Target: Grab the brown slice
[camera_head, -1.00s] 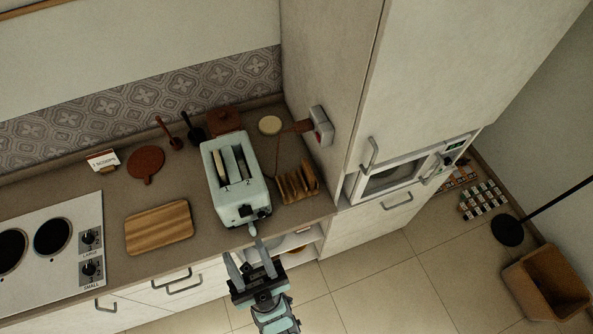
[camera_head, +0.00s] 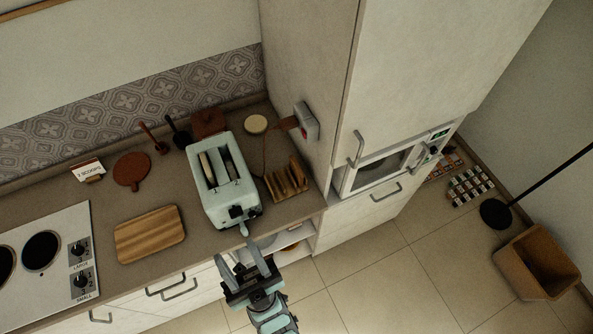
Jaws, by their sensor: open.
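A pale mint toaster (camera_head: 229,206) stands on the counter with two slots on top. A tan-brown slice (camera_head: 206,166) shows upright in its left slot; the right slot looks dark. A brown rack (camera_head: 287,181) with upright brown slats or slices stands just right of the toaster; I cannot tell slats from slices. My gripper (camera_head: 235,250) is open and empty, in front of the counter edge below the toaster in the picture. Its fingers point up toward the toaster and hold nothing.
A wooden board (camera_head: 150,234) lies left of the toaster, with the hob (camera_head: 45,250) further left. A tall cabinet (camera_head: 308,70) rises to the right of the rack. A pale round item (camera_head: 256,124) lies behind.

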